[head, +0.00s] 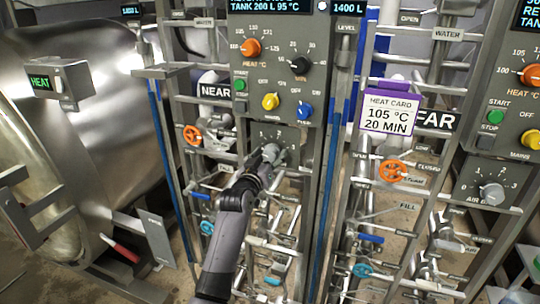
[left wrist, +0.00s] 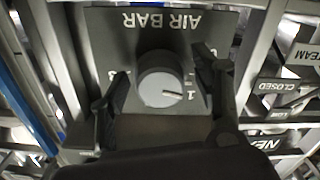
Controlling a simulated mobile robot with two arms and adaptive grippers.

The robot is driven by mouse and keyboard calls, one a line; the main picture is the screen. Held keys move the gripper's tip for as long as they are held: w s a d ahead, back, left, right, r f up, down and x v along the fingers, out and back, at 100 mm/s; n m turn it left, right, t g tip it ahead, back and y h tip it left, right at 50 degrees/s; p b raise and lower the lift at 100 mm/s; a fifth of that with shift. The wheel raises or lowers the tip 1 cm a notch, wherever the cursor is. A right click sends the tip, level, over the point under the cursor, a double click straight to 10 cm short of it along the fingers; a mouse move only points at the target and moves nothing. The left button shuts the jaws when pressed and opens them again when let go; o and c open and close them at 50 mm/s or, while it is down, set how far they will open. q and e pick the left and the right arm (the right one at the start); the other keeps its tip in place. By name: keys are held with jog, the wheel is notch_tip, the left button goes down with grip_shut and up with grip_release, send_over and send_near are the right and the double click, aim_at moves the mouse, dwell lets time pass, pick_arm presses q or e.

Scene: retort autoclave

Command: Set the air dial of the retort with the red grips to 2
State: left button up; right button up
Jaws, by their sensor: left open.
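The air dial (left wrist: 162,80) is a round grey knob on a dark plate marked AIR BAR, upside down in the left wrist view. Its pointer line is at the 1. A 3 shows on the other side; the 2 is not visible. My left gripper (left wrist: 163,92) is open, with one finger on each side of the knob and gaps between. In the head view my left gripper (head: 270,154) covers most of this dial, on the plate (head: 293,137) below the NEAR retort's panel. A red grip (head: 126,253) shows on a handle at lower left. My right gripper is not in view.
Above the plate is the panel with orange (head: 250,48), black, yellow and blue knobs. Orange valve wheels (head: 193,135) and pipes stand close beside my arm. A second air dial (head: 491,193) is on the FAR side at right. A heat card (head: 391,112) hangs between.

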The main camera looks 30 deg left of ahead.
pick_arm(q)
jog(key=shift+w, duration=0.1)
jog(key=shift+c, duration=0.4)
jog(key=c, duration=1.1)
